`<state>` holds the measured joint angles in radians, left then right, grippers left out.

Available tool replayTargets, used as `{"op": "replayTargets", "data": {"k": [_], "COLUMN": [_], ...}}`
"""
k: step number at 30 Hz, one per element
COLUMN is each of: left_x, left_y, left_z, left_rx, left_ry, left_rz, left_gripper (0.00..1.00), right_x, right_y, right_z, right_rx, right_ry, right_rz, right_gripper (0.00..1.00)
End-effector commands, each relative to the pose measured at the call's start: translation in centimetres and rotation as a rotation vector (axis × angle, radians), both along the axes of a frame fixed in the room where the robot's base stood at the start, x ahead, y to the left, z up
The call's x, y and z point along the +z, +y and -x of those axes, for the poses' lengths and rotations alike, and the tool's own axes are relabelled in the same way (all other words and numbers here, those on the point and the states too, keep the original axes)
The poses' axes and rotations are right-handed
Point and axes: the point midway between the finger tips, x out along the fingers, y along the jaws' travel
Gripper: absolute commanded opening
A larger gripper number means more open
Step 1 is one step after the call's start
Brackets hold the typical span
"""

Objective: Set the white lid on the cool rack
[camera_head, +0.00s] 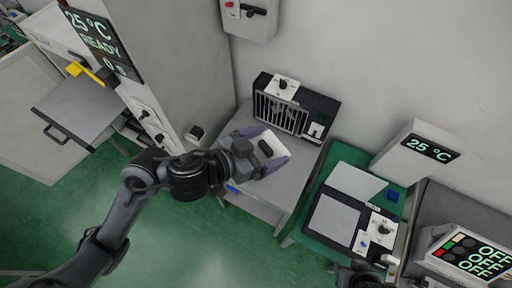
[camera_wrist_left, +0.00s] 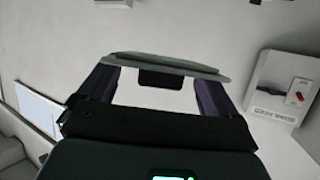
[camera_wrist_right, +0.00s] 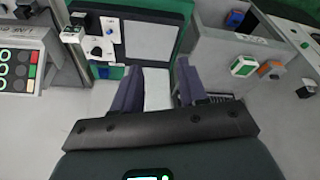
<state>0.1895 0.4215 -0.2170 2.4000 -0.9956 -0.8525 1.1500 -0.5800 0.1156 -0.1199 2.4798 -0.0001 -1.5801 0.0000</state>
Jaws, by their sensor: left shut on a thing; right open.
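My left gripper (camera_head: 268,148) is shut on the white lid (camera_head: 274,144), with the lid's dark handle between its purple fingers. The lid is held above or near a grey table. A dark slatted unit (camera_head: 279,113), perhaps the cool rack, stands just behind it; no label confirms this. My right gripper (camera_wrist_right: 158,85) is open; its arm shows only at the bottom edge of the head view.
A green-topped bench (camera_head: 316,194) to the right holds a flat plate device (camera_head: 333,222) with a knob and a small blue block (camera_head: 392,196). A tall cabinet (camera_head: 180,70) stands left. Display panels (camera_head: 432,150) stand on the right. Green floor lies open in front.

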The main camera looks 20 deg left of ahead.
Motion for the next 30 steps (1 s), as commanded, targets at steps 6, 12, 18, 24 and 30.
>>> {"op": "replayTargets", "data": {"k": [6,12,18,24,30], "left_x": [1.4,1.7,1.7,1.7,1.7], "left_y": [-1.0,-1.3,-1.3,-1.3,-1.3], "left_z": [0.0,0.1,0.1,0.1,0.1], "left_rx": [-0.048,-0.062,-0.063,-0.063,-0.063], "left_ry": [-0.002,0.003,0.003,0.003,0.003], "left_rz": [0.000,0.000,0.000,0.000,0.000], "left_gripper": [0.63,0.63,0.63,0.63,0.63], "right_x": [0.0,0.1,0.7,3.2,8.6], "right_y": [0.0,-0.1,0.3,2.6,7.5], "right_z": [0.0,-0.1,-1.9,-5.8,-9.7], "right_rx": [-0.001,-0.006,-0.052,-0.064,0.041], "right_ry": [0.000,-0.005,-0.103,-0.353,-0.679], "right_rz": [-0.001,0.001,-0.036,-0.141,-0.332], "right_gripper": [0.47,0.78,1.00,1.00,1.00]}}
